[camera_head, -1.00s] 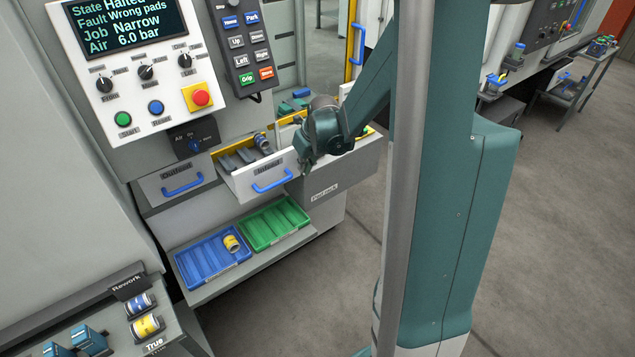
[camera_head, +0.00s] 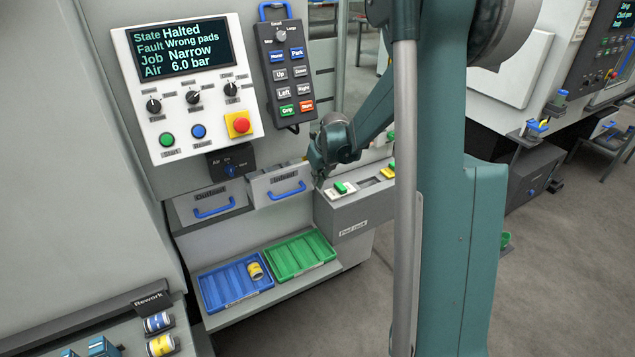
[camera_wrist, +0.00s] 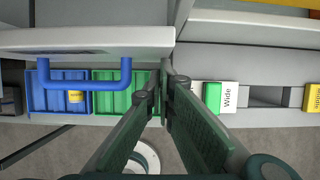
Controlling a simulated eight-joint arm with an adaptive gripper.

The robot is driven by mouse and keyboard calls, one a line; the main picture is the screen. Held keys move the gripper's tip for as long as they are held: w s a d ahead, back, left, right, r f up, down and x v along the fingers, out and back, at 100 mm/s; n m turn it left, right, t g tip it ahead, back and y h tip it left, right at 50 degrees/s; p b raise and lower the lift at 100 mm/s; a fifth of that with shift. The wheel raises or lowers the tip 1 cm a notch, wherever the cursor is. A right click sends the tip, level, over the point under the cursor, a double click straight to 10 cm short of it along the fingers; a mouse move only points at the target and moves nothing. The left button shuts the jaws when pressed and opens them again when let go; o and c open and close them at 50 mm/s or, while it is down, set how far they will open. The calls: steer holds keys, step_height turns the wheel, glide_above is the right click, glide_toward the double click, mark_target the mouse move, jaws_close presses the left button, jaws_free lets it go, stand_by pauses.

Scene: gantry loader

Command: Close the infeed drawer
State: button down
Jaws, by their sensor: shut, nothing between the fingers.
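The infeed drawer (camera_head: 272,183) has a pale front with a blue handle (camera_head: 288,191). In the head view its front stands close to the machine, a little out from the outfeed drawer (camera_head: 205,205) on its left. In the wrist view the drawer front (camera_wrist: 110,40) crosses the upper left, its blue handle (camera_wrist: 124,75) on the near side. My gripper (camera_wrist: 166,76) is shut and empty, its tips beside the right end of that front; whether they touch it I cannot tell. In the head view my gripper (camera_head: 321,176) is at the drawer's right edge, partly hidden by its own wrist.
The pad rack (camera_head: 345,220), holding green and yellow pads, lies right of the drawer. A blue tray (camera_head: 225,285) and a green tray (camera_head: 300,255) sit on the shelf below. The control panel (camera_head: 190,85) and a button pendant (camera_head: 287,75) are above.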

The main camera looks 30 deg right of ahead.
steer(key=shift+s, duration=0.1)
steer(key=s+r+p, duration=0.1)
steer(key=s+r, duration=0.6)
steer(key=r, duration=0.2)
steer(key=shift+s+r, duration=0.15)
steer(key=shift+s, duration=0.1)
stand_by(0.5)
stand_by(0.4)
